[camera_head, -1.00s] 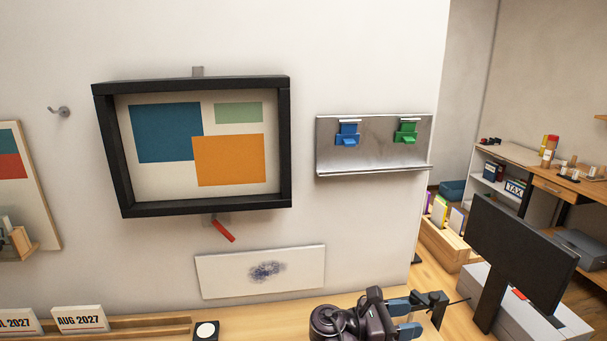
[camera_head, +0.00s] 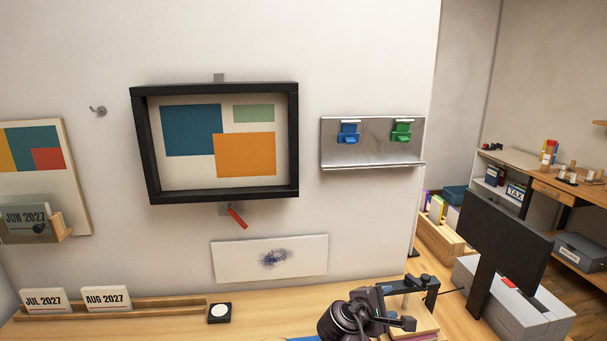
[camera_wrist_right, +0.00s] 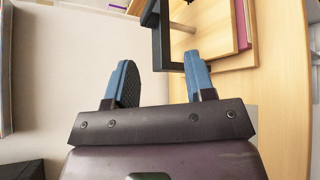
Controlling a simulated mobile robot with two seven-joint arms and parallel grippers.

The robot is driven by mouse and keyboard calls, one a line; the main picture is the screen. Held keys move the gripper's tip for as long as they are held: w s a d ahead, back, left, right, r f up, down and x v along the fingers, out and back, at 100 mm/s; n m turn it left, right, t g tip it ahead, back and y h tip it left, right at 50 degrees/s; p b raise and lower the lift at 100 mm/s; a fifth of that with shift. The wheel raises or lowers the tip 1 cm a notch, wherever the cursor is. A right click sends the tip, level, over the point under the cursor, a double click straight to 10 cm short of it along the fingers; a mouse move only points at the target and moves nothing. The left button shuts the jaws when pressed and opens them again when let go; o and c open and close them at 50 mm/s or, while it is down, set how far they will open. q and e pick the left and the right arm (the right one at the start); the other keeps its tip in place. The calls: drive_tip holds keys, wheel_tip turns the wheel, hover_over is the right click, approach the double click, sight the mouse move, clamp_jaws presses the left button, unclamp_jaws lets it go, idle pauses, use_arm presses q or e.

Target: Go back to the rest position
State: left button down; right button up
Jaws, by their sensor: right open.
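My right gripper (camera_head: 397,314) is low in the head view, above the wooden desk (camera_head: 265,325) near its right end. In the right wrist view its two blue fingers stand apart with nothing between them (camera_wrist_right: 161,82). Beyond the fingertips that view shows a black bracket (camera_wrist_right: 160,40) and a light wooden board (camera_wrist_right: 210,35). I cannot tell how close the fingers are to them. My left gripper is in neither view.
A black-framed picture (camera_head: 293,145) hangs on the wall, with a metal rail panel (camera_head: 375,155) holding blue and green clips to its right. Calendar cards (camera_head: 108,298) stand in a wooden rack. A dark monitor (camera_head: 495,240) stands at the right.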

drive_tip(key=s+d+f+m+y, duration=0.3)
drive_tip(key=s+f, duration=0.3)
drive_tip(key=s, duration=0.4)
drive_tip(key=s+d+f+m+t+y+b, duration=0.1)
drive_tip(key=s+d+f+m+y, duration=0.2)
drive_tip(key=s+f+m, duration=0.3)
drive_tip(key=s+d+f+m+t+y, duration=0.1)
drive_tip(key=s+d+f+m+y, duration=0.2)
drive_tip(key=s, duration=1.2)
wheel_tip(320, 180, down, 4)
drive_tip(key=shift+s+r+m+y, duration=0.2)
drive_tip(key=shift+s+m+y, duration=0.2)
drive_tip(key=shift+m+y, duration=0.5)
